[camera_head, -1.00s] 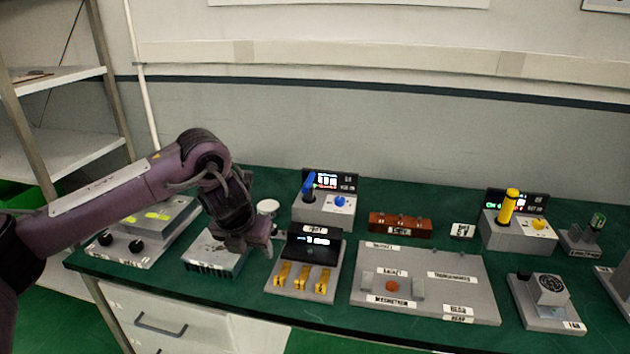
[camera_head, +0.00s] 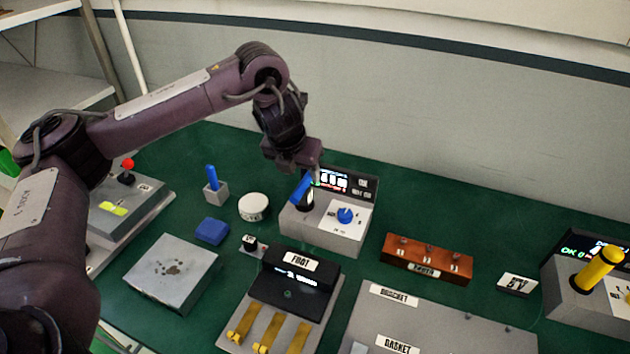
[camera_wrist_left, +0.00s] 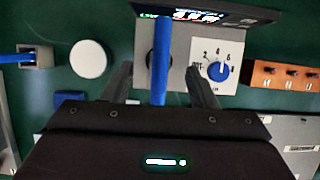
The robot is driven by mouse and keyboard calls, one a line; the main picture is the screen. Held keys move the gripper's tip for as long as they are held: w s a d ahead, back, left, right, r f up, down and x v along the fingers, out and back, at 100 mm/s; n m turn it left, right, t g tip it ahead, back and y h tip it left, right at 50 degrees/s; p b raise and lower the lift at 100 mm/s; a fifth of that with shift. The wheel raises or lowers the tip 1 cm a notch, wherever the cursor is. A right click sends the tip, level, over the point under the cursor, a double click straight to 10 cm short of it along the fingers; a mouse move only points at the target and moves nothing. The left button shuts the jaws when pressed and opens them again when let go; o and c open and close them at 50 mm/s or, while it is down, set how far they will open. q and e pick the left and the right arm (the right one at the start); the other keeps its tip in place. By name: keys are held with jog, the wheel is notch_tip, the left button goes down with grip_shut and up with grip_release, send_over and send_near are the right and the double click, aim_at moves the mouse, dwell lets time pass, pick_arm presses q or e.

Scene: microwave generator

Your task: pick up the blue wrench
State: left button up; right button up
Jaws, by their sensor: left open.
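The blue wrench (camera_head: 301,188) stands tilted in a dark holder on a grey station with a lit screen. In the left wrist view the blue wrench (camera_wrist_left: 161,62) lies between the two fingers, with a gap on each side. My left gripper (camera_head: 297,163) is open, just above and behind the wrench's upper end in the head view; whether it touches is not clear. In the left wrist view the open left gripper (camera_wrist_left: 160,82) points at the station. The wrench's lower end is hidden in the holder. My right gripper is not in view.
The station (camera_head: 320,235) has a blue dial (camera_head: 345,215) close right of the wrench. Another blue stick (camera_head: 211,178) stands in a small block, near a white round puck (camera_head: 253,207) and a blue block (camera_head: 212,231). An orange rack (camera_head: 427,259) sits to the right.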

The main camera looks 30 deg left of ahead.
aim_at(302, 184)
pick_arm(q)
jog(key=shift+b+x, duration=0.35)
jog(key=shift+x, duration=0.65)
jog(key=shift+s+f, duration=0.15)
jog(key=shift+f, duration=0.15)
jog(key=x, duration=0.1)
jog(key=p+x, duration=0.1)
jog(key=x, duration=0.2)
jog(key=shift+s+f+p, duration=0.15)
jog(key=shift+f+p, duration=0.15)
jog(key=shift+p, duration=0.1)
jog(key=shift+f, duration=0.25)
jog(key=shift+r, duration=0.1)
grip_shut()
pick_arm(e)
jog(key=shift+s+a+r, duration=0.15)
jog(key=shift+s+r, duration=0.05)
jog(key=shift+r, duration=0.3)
